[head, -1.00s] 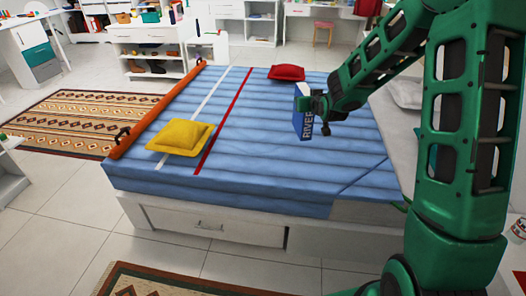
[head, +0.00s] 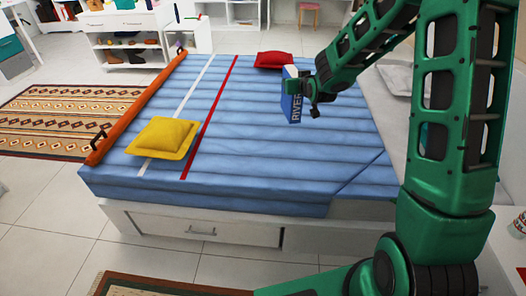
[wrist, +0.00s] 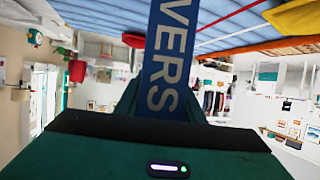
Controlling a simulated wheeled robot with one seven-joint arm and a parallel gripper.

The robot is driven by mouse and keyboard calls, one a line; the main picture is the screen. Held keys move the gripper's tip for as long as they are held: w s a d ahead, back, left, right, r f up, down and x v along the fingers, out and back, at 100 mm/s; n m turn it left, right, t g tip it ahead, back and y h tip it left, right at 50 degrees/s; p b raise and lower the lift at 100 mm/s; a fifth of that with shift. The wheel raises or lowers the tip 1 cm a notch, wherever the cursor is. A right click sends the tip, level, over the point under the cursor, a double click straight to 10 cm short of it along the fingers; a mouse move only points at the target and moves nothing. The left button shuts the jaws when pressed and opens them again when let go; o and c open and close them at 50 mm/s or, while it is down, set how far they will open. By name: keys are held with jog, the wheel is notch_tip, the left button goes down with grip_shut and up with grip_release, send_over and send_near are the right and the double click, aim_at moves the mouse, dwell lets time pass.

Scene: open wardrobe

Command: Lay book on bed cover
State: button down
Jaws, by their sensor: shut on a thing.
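The blue book (head: 291,101) stands upright in my gripper (head: 308,90), its spine lettering showing and its pale page edge on top. My gripper is shut on it and holds it over the blue quilted bed cover (head: 245,140), toward the right side of the bed. In the wrist view the book (wrist: 168,70) rises from the gripper with its spine letters large. I cannot tell whether the book's lower edge touches the cover.
A yellow cushion (head: 163,137) lies on the bed's left part and a red cushion (head: 273,60) at the far edge. A pale pillow (head: 397,80) lies at right. The middle of the cover is clear.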

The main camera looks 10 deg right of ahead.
jog(key=s+a+f+n+y, duration=0.1)
jog(key=s+a+f, duration=0.2)
jog(key=a+f, duration=0.45)
jog(key=s+a+f, duration=0.4)
jog(key=a+f, duration=0.1)
jog(key=a, duration=0.5)
jog(key=w+d+f, duration=0.4)
jog(key=d+f, duration=0.6)
jog(key=f, duration=0.1)
jog(key=shift+w+d, duration=0.25)
jog(key=shift+w, duration=0.15)
jog(key=shift+f, duration=0.15)
jog(key=c, duration=1.2)
grip_release()
